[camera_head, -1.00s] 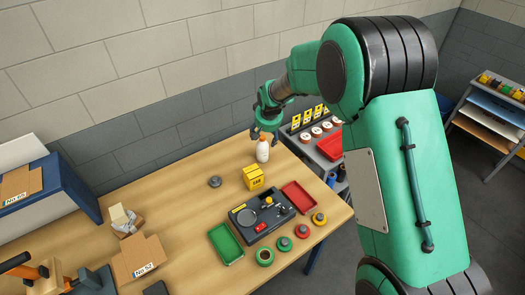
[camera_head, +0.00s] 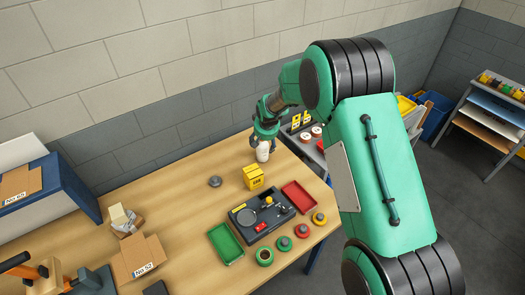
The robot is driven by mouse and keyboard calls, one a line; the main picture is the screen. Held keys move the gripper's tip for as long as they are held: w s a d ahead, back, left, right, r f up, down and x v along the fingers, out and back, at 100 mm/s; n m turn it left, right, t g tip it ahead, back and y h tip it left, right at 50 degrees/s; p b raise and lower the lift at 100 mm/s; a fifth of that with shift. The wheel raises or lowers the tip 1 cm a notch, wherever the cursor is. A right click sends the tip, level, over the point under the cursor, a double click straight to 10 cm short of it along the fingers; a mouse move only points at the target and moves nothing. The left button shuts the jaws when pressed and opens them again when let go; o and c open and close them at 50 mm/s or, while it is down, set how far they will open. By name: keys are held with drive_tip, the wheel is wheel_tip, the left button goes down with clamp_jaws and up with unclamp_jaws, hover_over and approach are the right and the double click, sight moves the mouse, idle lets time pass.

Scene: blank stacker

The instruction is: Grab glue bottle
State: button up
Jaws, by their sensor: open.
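The glue bottle (camera_head: 263,154) is a small white bottle standing upright near the back right edge of the wooden table. My gripper (camera_head: 263,141) is open and points down over the bottle from above. Its fingers reach down around the upper part of the bottle and hide the cap. I cannot tell whether the fingers touch the bottle.
A yellow box (camera_head: 253,177) stands just in front of the bottle, and a grey round part (camera_head: 215,181) lies to the left. A black device (camera_head: 262,215), a green tray (camera_head: 226,243) and a red tray (camera_head: 299,197) lie nearer. The table's left middle is clear.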

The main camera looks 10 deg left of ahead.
sight(262, 147)
drive_tip(key=shift+f, duration=0.25)
drive_tip(key=shift+x, duration=2.6)
drive_tip(key=shift+a+r, duration=0.1)
drive_tip(key=c, duration=1.4)
drive_tip(key=shift+c, duration=0.2)
drive_tip(key=shift+r, duration=5)
